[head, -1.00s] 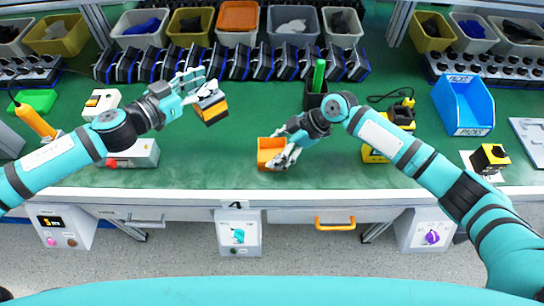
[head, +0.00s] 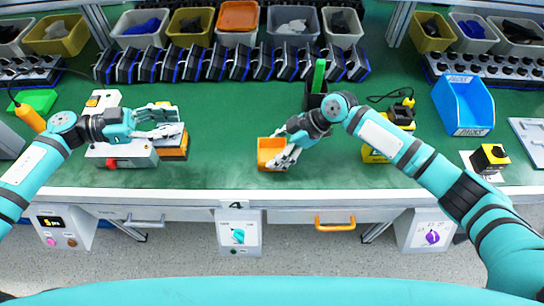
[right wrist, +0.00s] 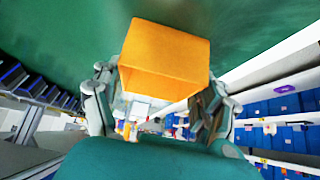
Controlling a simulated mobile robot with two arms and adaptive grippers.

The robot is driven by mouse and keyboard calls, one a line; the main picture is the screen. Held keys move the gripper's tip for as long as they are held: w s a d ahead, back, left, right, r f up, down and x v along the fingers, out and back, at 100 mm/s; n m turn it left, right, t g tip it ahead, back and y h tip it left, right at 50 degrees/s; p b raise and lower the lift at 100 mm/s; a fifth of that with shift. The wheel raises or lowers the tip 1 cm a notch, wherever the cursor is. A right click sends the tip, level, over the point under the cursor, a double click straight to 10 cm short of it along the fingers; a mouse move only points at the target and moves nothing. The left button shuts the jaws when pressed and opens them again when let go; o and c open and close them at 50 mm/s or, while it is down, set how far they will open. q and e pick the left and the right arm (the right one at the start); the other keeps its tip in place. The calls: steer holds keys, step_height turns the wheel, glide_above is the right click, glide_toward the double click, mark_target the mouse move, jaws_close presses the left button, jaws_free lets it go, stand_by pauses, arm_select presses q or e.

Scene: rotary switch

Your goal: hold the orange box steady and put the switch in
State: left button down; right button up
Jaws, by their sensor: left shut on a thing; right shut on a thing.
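The orange box (head: 269,152) sits on the green bench near its front edge. My right gripper (head: 284,156) is shut on its right side. In the right wrist view the box (right wrist: 165,62) fills the space between the fingers (right wrist: 160,100), and its far side is hidden. My left gripper (head: 168,126) is at the left, well apart from the box, shut on a grey, black and orange block (head: 174,150). The gripper partly covers this block, and I cannot tell for sure that it is the switch.
A white device with a red knob (head: 122,155) lies beside the left gripper. A dark holder with a green item (head: 318,80) stands behind the right gripper. A blue bin (head: 463,103) is at the right. The green bench between the arms is clear.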

mark_target(183, 129)
arm_select(q)
steer(key=shift+s+a+f+g, duration=0.1)
steer(key=shift+s+a+g, duration=0.1)
steer(key=shift+g, duration=0.1)
steer(key=shift+d+f+h, duration=0.15)
steer(key=shift+d+h, duration=0.15)
steer(key=shift+h, duration=0.1)
steer(key=d+h, duration=0.1)
steer(key=d+f+h, duration=0.1)
steer(key=d, duration=0.2)
steer(key=shift+w+d+f+h, duration=0.2)
steer(key=shift+w+f+h, duration=0.15)
steer(key=shift+w+h, duration=0.05)
steer(key=w+f+x, duration=0.1)
steer(key=f+x, duration=0.1)
steer(key=x, duration=1.3)
steer(key=d+f+y, duration=0.1)
steer(key=f, duration=0.1)
steer(key=d+f+y, duration=0.1)
steer(key=d+f, duration=0.1)
steer(key=d+f+y, duration=0.1)
steer(key=f, duration=0.2)
steer(key=shift+w+d, duration=0.15)
steer(key=shift+d, duration=0.1)
